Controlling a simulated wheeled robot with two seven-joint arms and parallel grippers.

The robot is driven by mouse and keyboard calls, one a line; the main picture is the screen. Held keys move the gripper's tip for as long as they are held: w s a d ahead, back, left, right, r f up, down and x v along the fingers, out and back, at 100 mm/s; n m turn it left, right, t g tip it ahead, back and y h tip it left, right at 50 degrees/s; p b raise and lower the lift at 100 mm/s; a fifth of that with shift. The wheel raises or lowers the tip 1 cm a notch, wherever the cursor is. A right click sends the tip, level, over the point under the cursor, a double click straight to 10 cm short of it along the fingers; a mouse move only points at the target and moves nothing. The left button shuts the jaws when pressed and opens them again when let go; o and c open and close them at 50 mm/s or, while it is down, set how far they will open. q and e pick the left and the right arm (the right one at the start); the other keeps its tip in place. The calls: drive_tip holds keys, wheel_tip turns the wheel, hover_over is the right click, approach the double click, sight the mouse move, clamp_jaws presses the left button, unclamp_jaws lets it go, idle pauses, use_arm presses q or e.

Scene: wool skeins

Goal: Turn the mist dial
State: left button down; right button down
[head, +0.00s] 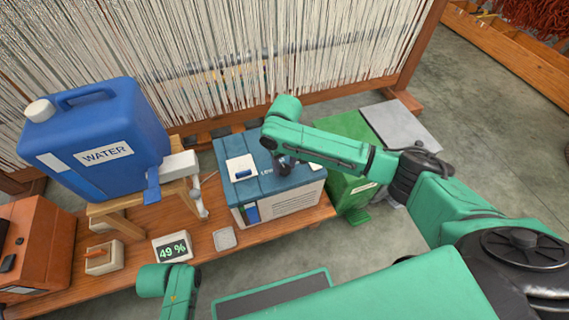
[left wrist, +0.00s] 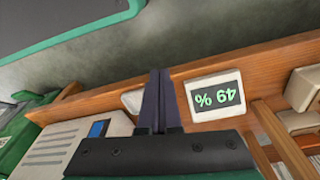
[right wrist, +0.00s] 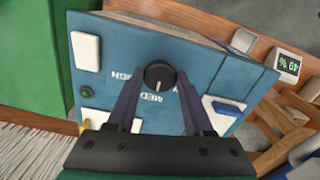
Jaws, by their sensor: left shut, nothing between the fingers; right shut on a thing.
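The mist dial is a round black knob (right wrist: 159,75) on the blue top of a humidifier-like box (right wrist: 205,62). White lettering lies around it, with "MED" readable and "LOW" visible in the head view. My right gripper (right wrist: 159,78) has its two fingers on either side of the knob and is shut on it. In the head view my right gripper (head: 285,161) reaches down onto the box top and mostly covers the dial. My left gripper (left wrist: 160,75) is shut and empty, its fingers together near the bench's front edge.
A display (head: 172,248) reads 49 % on the wooden bench (head: 210,265). A blue water jug (head: 125,135) stands on a wooden stand left of the box. A green box (head: 345,135) stands to the right. White warp threads (head: 250,45) hang behind.

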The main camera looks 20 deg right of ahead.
drive_tip(key=n+p, duration=0.1)
drive_tip(key=p, duration=0.1)
drive_tip(key=n+p, duration=0.2)
drive_tip(key=shift+r+p, duration=0.35)
drive_tip(key=n+p, duration=0.4)
drive_tip(key=n, duration=0.2)
drive_tip(key=shift+f, duration=0.2)
drive_tip(key=shift+n+p, duration=0.3)
drive_tip(key=shift+n, duration=0.6)
use_arm(q)
drive_tip(key=s+a+f, duration=0.2)
drive_tip(key=s+f, duration=0.3)
drive_tip(key=s, duration=0.3)
drive_tip(key=s+a+f, duration=0.2)
drive_tip(key=s+f, duration=0.2)
drive_tip(key=s, duration=0.4)
drive_tip(key=shift+a+f+m+y, duration=0.3)
drive_tip(key=shift+a+f, duration=0.05)
drive_tip(key=shift+f, duration=0.05)
use_arm(e)
drive_tip(key=shift+n, duration=0.3)
drive_tip(key=shift+f, duration=0.1)
drive_tip(key=shift+c, duration=1.4)
unclamp_jaws()
use_arm(q)
drive_tip(key=shift+r, duration=0.1)
